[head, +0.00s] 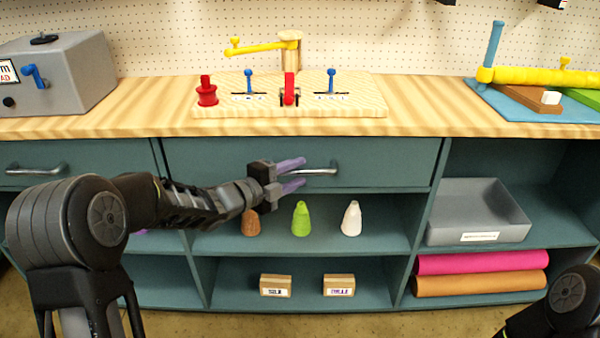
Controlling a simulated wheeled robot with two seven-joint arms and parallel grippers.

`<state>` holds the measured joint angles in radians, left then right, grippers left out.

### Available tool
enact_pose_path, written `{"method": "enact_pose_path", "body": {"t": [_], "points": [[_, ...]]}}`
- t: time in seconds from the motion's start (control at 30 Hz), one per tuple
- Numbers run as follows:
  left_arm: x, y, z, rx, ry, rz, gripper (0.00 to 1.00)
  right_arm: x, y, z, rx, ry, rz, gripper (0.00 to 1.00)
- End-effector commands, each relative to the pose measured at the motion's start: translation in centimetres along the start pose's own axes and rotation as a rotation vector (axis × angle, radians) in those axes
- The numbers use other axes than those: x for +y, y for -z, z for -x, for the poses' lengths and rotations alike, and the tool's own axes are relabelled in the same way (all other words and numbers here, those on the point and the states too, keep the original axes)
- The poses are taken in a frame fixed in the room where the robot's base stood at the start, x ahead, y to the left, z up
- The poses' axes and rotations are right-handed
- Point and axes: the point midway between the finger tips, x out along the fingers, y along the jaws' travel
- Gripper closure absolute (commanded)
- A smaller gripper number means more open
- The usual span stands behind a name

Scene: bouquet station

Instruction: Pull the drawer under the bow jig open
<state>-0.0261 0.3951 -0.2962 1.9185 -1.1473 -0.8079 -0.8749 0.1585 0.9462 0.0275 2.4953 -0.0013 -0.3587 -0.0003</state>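The bow jig (330,107) is a pale wooden board on the counter, with blue levers, a red spool and a yellow crank arm. Below it is a teal drawer (385,163), its front flush with the cabinet, with a metal bar handle (322,171). My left gripper (304,174) reaches in from the left. Its two purple fingers are spread, one above and one below the left end of the handle. Whether they touch it I cannot tell. My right arm shows only at the lower right corner; its gripper is out of view.
Another drawer handle (36,169) is at the left. Shelves below hold several cones, including a green one (301,218), and small boxes (275,285). A grey bin (478,210) and a pink roll (480,262) are at the right. A grey machine (62,75) stands on the counter.

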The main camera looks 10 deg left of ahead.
Motion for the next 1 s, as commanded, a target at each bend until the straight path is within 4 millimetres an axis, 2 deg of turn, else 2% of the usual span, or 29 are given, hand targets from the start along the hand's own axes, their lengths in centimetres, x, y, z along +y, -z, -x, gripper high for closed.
{"method": "enact_pose_path", "body": {"t": [0.13,0.43,0.9,1.0], "points": [[0.01,0.08,-1.36,0.001,0.000,0.000,0.62,0.04,-0.01,-0.11,0.000,0.000,0.000,0.64],[-0.03,0.05,-1.56,0.000,0.000,0.000,0.62,0.04,-0.01,-0.10,0.000,0.000,0.000,0.64],[-0.02,0.03,-1.53,0.000,0.000,0.000,1.00,0.04,-0.01,-0.10,0.000,0.000,0.000,0.64],[-0.02,0.03,-1.53,0.000,0.000,0.000,1.00,0.04,-0.01,-0.10,0.000,0.000,0.000,0.64]]}}
